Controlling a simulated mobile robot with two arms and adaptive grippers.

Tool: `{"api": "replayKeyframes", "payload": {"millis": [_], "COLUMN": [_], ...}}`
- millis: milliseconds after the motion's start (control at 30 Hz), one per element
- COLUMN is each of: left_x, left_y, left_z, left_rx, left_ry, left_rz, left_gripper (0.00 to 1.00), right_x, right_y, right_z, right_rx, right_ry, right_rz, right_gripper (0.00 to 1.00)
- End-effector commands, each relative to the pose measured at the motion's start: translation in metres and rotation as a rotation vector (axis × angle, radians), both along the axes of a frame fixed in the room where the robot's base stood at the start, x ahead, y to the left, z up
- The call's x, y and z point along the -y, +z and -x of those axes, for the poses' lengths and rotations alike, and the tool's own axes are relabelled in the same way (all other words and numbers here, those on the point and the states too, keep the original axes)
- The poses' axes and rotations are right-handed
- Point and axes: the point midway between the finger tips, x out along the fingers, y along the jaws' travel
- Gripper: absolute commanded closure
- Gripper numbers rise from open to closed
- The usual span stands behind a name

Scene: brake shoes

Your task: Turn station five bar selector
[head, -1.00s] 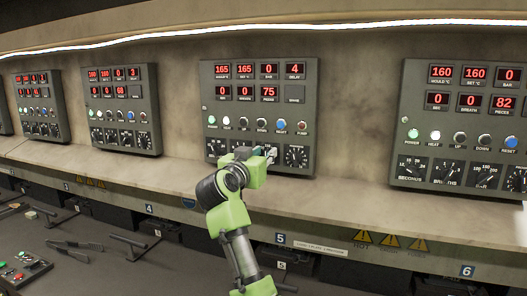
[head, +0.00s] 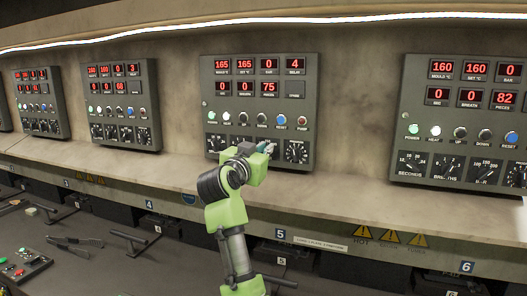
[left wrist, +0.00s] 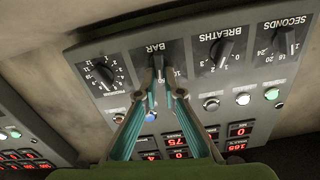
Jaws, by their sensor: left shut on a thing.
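The station five panel (head: 213,100) is grey, with red displays, a row of buttons and black dials. Its bar selector is mostly hidden behind my left gripper (head: 271,149) in the head view. In the left wrist view, where the panel is upside down, the bar selector (left wrist: 158,62) is a black knob under the BAR label. The two teal fingers of my left gripper (left wrist: 160,84) converge on this knob, and I see them shut on it. The program dial (left wrist: 106,74) and breaths dial (left wrist: 224,53) are on either side, untouched. My right gripper is in neither view.
A similar panel (head: 398,130) stands to the right, and others, such as one panel (head: 120,105), to the left. A beige ledge (head: 350,205) runs below them, with yellow warning triangles (head: 390,237) on its front. Buttons sit close to my fingers.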

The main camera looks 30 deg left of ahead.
Motion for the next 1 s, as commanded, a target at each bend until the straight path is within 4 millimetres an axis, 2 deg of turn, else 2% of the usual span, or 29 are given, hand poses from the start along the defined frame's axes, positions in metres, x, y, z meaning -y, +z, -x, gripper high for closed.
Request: {"api": "replayKeyframes", "payload": {"millis": [500,1000], "left_x": [0.005,0.008], "left_y": [-0.002,-0.004], "left_z": [-0.001,-0.002], "left_rx": [-0.097,-0.133], "left_ry": [0.0,0.0], "left_rz": [-0.392,-0.551], "left_gripper": [1.0,1.0], "right_x": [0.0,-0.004], "right_y": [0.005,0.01], "right_z": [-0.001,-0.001], "right_rx": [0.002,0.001], "right_ry": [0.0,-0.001], "right_rz": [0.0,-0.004], "right_gripper": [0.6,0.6]}}
